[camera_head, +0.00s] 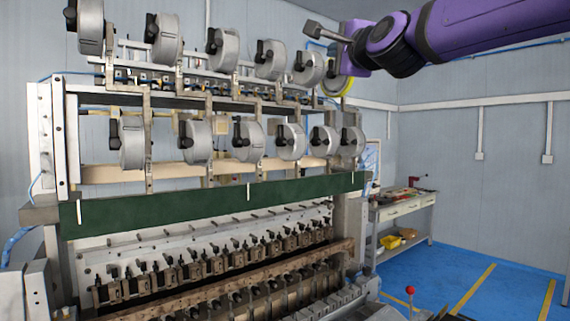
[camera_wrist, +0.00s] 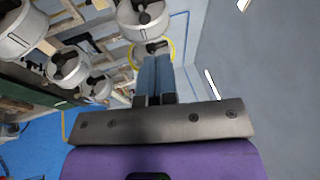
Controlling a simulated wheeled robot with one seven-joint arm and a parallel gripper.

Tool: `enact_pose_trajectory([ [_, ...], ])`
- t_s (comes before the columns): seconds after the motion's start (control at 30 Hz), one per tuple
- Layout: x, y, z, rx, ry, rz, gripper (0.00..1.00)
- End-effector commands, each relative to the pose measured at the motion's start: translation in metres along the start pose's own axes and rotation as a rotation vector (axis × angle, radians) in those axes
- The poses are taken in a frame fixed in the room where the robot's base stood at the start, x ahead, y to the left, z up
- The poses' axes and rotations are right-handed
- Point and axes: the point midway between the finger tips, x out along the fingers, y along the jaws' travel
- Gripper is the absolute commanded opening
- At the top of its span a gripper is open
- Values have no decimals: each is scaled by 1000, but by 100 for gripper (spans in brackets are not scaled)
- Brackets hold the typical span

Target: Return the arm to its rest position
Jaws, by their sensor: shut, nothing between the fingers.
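My gripper (camera_head: 312,29) is at the top of the head view, at the end of my purple arm, which comes in from the right. It is raised near the upper row of grey drums on the coil winder (camera_head: 215,192). In the wrist view my gripper (camera_wrist: 153,60) has its two fingers together with nothing between them. A yellow-rimmed spool (camera_wrist: 140,58) shows behind the fingertips there. Whether the fingers touch anything cannot be told, but no contact is visible.
Two rows of grey drums (camera_head: 131,142) hang on the winder's frame, close to my gripper. A workbench (camera_head: 405,206) with tools stands at the back right against the wall. The blue floor (camera_head: 450,283) with yellow lines is clear at the right.

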Motion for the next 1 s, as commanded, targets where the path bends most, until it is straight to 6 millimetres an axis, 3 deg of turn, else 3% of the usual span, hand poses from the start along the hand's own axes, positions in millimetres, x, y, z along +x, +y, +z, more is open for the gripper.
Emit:
enact_pose_trajectory([
  [0.13,-11,10,-5,-56,-8,46,0],
  [0.27,-47,48,-20,-241,-50,198,0],
  [0.47,-137,129,-39,-609,-197,518,0],
  [0.7,-257,216,-54,-948,-447,864,0],
  [0.9,-348,270,-60,-1116,-679,1097,0],
  [1.0,-378,285,-60,-1156,-764,1168,0],
])
